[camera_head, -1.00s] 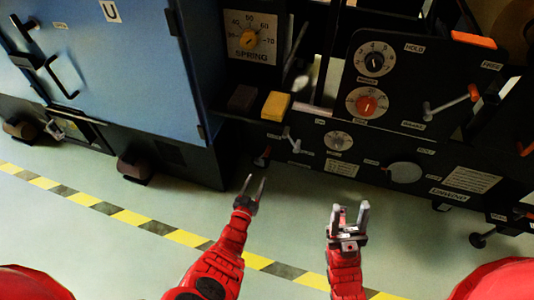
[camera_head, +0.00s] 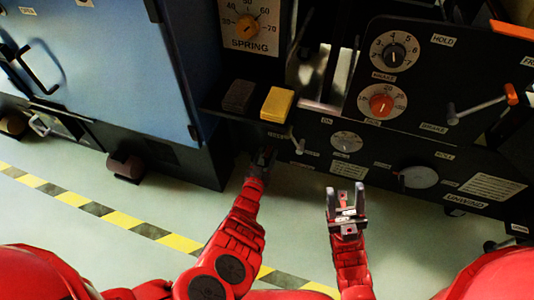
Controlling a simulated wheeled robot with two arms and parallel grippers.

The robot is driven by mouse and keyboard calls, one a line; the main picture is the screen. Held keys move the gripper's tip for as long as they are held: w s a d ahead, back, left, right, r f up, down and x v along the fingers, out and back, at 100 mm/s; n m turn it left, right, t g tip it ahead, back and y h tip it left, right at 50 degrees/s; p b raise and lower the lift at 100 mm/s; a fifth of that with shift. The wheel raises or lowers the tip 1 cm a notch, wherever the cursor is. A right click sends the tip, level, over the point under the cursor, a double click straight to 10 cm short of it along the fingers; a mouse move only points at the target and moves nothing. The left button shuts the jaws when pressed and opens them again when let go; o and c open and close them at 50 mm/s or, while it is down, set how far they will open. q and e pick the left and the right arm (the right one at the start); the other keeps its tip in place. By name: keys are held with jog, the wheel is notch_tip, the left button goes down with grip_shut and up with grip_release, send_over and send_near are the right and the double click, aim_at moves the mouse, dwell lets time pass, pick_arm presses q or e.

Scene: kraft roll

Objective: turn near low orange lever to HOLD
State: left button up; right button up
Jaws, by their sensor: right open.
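A lever with an orange grip (camera_head: 512,94) is on the dark machine panel at the right, its metal arm reaching left to a pivot above the BRAKE label. The HOLD label (camera_head: 443,40) is higher up and left of the grip; a FREE label is at the right edge. My right gripper (camera_head: 346,194) is open and empty, below the panel and well left of the orange grip.
A yellow block (camera_head: 277,104) and a dark block (camera_head: 239,96) sit on a ledge above my left gripper. Dials (camera_head: 382,104) and a round grey disc (camera_head: 418,177) are on the panel. A blue cabinet (camera_head: 90,60) stands left. Floor is clear by the striped tape.

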pick_arm(q)
grip_shut()
jog(key=shift+d+f, duration=0.1)
dwell(1.2)
